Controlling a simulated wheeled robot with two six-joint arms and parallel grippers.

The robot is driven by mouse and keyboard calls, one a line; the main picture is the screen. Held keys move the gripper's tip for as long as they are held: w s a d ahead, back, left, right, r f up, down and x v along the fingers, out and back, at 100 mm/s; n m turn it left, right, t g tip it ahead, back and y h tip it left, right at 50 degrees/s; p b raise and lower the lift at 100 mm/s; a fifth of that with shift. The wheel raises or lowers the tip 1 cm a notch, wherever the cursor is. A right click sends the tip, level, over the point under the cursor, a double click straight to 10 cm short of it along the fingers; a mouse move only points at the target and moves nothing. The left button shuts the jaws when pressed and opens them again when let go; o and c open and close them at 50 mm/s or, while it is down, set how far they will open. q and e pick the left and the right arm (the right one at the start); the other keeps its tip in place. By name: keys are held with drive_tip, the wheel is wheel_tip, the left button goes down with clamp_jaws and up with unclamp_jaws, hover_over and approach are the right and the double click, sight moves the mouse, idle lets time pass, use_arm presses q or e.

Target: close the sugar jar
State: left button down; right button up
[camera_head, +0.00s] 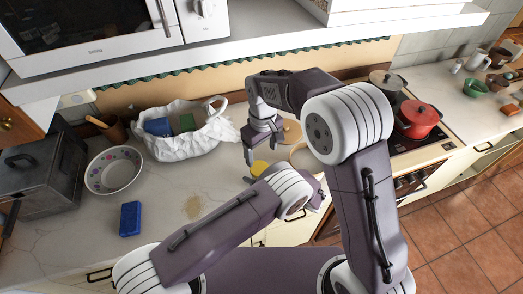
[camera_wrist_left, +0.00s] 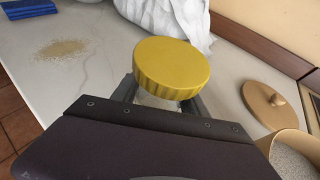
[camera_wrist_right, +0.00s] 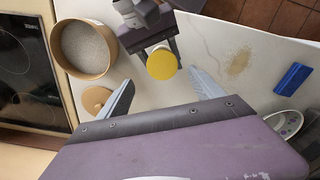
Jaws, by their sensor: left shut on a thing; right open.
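A small clear jar (camera_wrist_left: 155,101) with a ribbed yellow lid (camera_wrist_left: 172,68) stands between the fingers of my left gripper (camera_wrist_left: 165,105), which is shut on it. The lid sits on the jar's mouth; I cannot tell if it is screwed tight. The yellow lid also shows in the head view (camera_head: 259,168) and the right wrist view (camera_wrist_right: 161,64). My right gripper (camera_wrist_right: 163,98) is open and empty, its fingers spread to either side below the lid in that view. In the head view my right gripper (camera_head: 260,147) hangs just above the lid.
A tan canister (camera_wrist_right: 108,68) of white grains stands open beside the jar, its knobbed lid (camera_wrist_left: 268,103) on the counter. Pale grains (camera_head: 195,207) lie spilled. A blue sponge (camera_head: 130,218), bowl (camera_head: 114,172) and white bag (camera_head: 180,143) lie left; the stove with red pot (camera_head: 418,118) is right.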

sight(262, 168)
drive_tip(key=shift+w+f, duration=0.1)
drive_tip(key=shift+f, duration=3.9)
drive_tip(key=c, duration=1.5)
drive_tip(key=m, duration=0.7)
drive_tip(key=o, duration=1.6)
drive_tip(key=shift+r, duration=2.25)
drive_tip(key=shift+a, duration=0.1)
